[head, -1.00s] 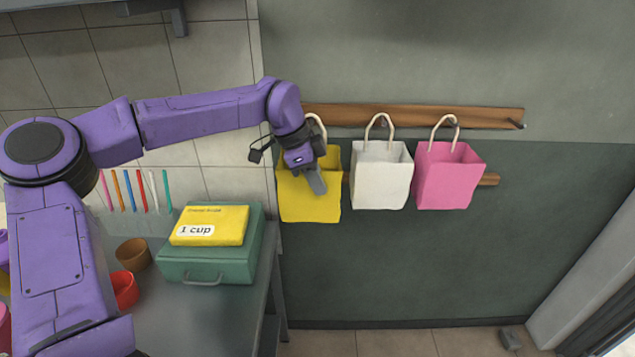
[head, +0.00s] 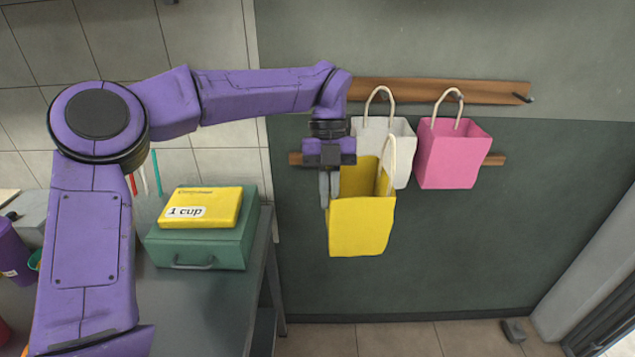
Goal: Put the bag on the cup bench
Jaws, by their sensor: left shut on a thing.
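The yellow bag (head: 360,225) hangs in the air in front of the wall, its cord handle up at its right side. My left gripper (head: 328,188) is shut on the yellow bag at its upper left edge; the exact contact is partly hidden. The bag is off the hook rail and partly covers the white bag. A grey bench (head: 205,300) stands at the lower left; I cannot tell whether it is the cup bench. My right gripper is not in view.
A white bag (head: 400,155) and a pink bag (head: 452,155) hang from the wooden hook rail (head: 430,90). On the bench are a green case (head: 200,250) with a yellow "1 cup" box (head: 203,208) on it, and a purple cup (head: 12,255) at the left.

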